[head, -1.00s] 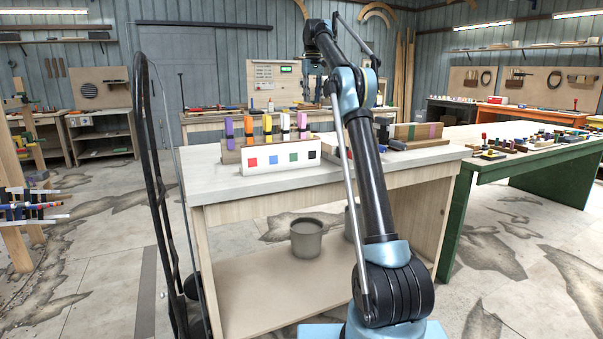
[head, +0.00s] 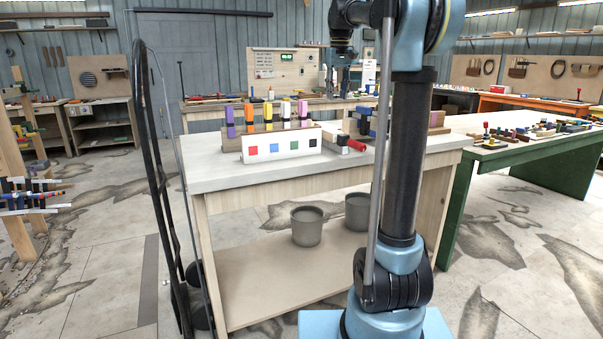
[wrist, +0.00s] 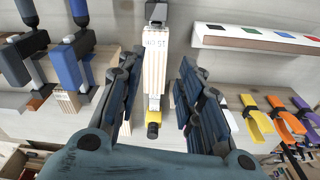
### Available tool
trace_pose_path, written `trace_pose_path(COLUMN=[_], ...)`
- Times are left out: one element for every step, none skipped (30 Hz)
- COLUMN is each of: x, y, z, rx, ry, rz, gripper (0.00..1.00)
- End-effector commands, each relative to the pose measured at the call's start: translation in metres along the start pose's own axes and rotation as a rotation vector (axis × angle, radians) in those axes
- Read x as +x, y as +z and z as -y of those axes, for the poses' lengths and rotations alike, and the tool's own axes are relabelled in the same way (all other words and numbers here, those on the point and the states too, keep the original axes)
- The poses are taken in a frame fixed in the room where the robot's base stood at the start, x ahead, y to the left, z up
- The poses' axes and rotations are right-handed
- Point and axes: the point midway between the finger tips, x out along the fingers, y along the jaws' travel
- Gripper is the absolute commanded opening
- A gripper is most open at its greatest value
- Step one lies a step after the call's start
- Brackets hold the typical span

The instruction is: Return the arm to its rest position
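My arm stands nearly upright in the head view, with its upper part reaching over the near workbench (head: 265,178). My gripper (head: 343,88) shows small and hangs down beyond the bench's back edge in the picture. In the wrist view my gripper (wrist: 158,98) has its two dark fingers spread wide. A pale wooden block (wrist: 155,62) with a printed label shows between them, with gaps on both sides and a yellow-ended piece (wrist: 153,122) below it. I see no contact between the fingers and the block.
A rack with a white front strip (head: 283,146) and several coloured clamps stands on the bench. Blue clamps (wrist: 72,68) show left in the wrist view. A green table (head: 520,156) stands right, and a black hand truck (head: 150,150) stands left. Buckets (head: 306,226) sit on the lower shelf.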

Motion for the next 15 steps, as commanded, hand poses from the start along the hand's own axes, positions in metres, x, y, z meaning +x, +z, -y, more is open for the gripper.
trace_pose_path(x=[0.005,0.008,0.013,0.016,0.020,0.025,0.029,0.034,0.040,0.045,0.050,0.057,0.062,0.067,0.075], y=[0.017,0.025,0.037,0.046,0.055,0.067,0.076,0.084,0.096,0.105,0.114,0.126,0.135,0.144,0.156], z=[0.000,0.000,0.000,0.000,0.001,0.001,0.001,0.002,0.002,0.003,0.003,0.004,0.005,0.005,0.006], rx=[0.008,0.012,0.018,0.023,0.028,0.034,0.039,0.043,0.049,0.053,0.057,0.063,0.067,0.071,0.077], ry=[0.001,0.001,0.002,0.003,0.003,0.004,0.004,0.005,0.005,0.006,0.007,0.007,0.008,0.008,0.009], rz=[-0.003,-0.005,-0.008,-0.010,-0.012,-0.014,-0.016,-0.019,-0.022,-0.024,-0.026,-0.029,-0.031,-0.033,-0.036], gripper=[0.34,0.34,0.34,0.34,0.34,0.34,0.34,0.34,0.34,0.34,0.34,0.34,0.34,0.34,0.34])
